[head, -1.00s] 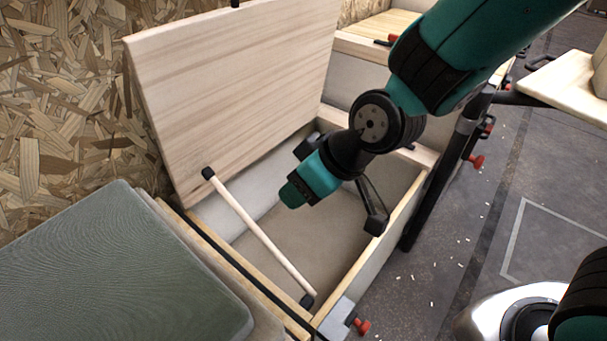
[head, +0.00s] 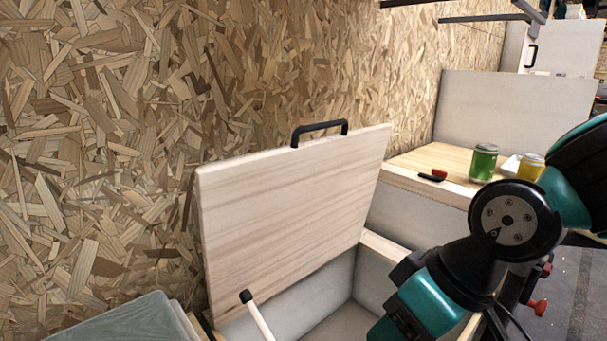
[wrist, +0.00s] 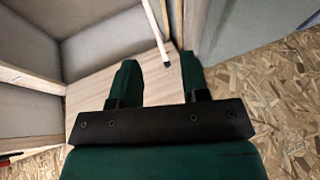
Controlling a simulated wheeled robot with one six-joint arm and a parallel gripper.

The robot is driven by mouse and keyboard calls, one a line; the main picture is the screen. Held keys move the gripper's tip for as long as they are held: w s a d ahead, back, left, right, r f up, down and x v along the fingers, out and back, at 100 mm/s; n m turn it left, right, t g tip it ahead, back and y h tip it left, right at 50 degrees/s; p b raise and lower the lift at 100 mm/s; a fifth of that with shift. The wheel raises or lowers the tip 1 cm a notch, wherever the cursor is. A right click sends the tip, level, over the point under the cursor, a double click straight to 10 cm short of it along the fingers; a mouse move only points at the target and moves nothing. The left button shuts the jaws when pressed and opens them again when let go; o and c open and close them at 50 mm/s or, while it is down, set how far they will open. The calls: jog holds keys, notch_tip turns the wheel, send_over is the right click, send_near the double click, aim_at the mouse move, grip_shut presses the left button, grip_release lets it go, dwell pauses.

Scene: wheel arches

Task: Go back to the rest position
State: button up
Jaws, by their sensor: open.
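My gripper shows in the wrist view (wrist: 160,82) with its two green fingers apart and nothing between them. In the head view my arm's teal and black wrist is at the lower right, in front of the open box, and the fingertips are out of the picture. The box's wooden lid (head: 290,220) stands raised, with a black handle (head: 320,127) on its top edge. A pale prop rod (head: 258,318) with a black end is at the lid's lower left; it also shows in the wrist view (wrist: 155,30).
A neighbouring wooden bench (head: 425,158) holds a green can (head: 483,162), a yellow can (head: 530,168) and a red-and-black tool (head: 437,175). A chipboard wall (head: 120,120) closes off the back. A grey-green cushion (head: 130,322) lies at the lower left.

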jog(key=s+d+r+g+h, duration=0.1)
jog(key=s+d+r, duration=0.3)
jog(key=s, duration=0.2)
notch_tip(320, 180, up, 32)
jog(key=p, duration=3.2)
jog(key=shift+r+m+p, duration=0.15)
jog(key=shift+m+p, duration=0.15)
